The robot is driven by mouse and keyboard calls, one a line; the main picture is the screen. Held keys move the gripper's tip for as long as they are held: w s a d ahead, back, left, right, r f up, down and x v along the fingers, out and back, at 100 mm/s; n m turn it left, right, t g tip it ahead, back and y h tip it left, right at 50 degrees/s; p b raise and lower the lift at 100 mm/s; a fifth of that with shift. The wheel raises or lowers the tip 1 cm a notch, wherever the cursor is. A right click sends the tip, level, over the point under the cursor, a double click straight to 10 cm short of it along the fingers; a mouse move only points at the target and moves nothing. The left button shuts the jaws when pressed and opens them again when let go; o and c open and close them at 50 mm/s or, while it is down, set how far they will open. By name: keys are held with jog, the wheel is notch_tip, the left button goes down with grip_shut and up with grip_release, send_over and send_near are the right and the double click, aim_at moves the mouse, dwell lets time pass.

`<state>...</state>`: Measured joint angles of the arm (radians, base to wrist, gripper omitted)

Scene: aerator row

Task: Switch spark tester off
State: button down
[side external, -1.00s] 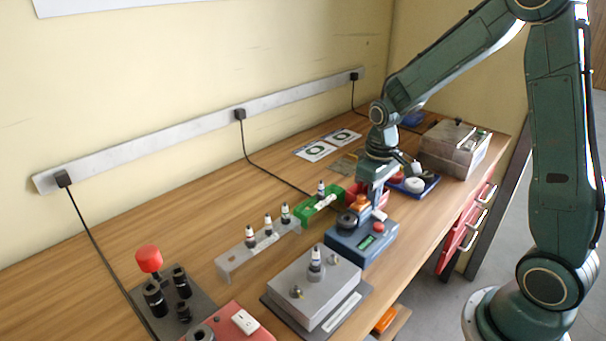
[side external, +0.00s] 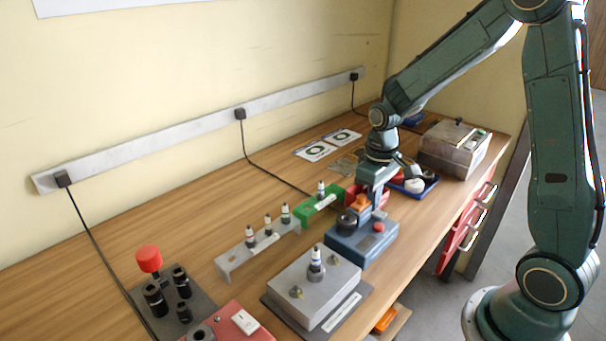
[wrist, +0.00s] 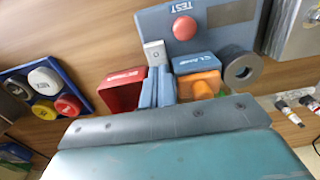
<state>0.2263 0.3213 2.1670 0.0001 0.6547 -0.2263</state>
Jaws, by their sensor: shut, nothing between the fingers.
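The spark tester (side external: 347,251) is a blue-grey box on the bench; its TEST panel (wrist: 203,42) shows in the wrist view. It carries a red button (wrist: 184,28), a dark, unlit display (wrist: 232,12), an orange block (wrist: 201,84) by a CLAMP label and a dark ring (wrist: 242,70). A small pale metal switch plate (wrist: 155,52) sits at the tester's edge. My gripper (wrist: 158,72) is shut and empty, its blue fingertips just beside that plate. In the side view my gripper (side external: 373,204) is over the tester's far side; contact cannot be told.
A red bin (wrist: 123,90) stands close beside the fingers. A blue tray of round lids (wrist: 45,90) is to the left. A grey rack (side external: 258,249), green holder (side external: 318,205) and grey block (side external: 314,286) hold plug-like parts.

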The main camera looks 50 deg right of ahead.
notch_tip(320, 180, up, 7)
dwell(1.0)
dwell(0.3)
jog(key=s+a+r+t, duration=0.2)
jog(key=s+a+r, duration=0.2)
jog(key=s, duration=0.4)
jog(key=s+a+r+t, duration=0.3)
jog(key=s+r, duration=0.3)
jog(key=s, duration=0.3)
jog(key=shift+a+r+t, duration=0.3)
jog(key=shift+a+r, duration=0.05)
jog(key=shift+a, duration=0.15)
jog(key=shift+w, duration=0.1)
dwell(0.5)
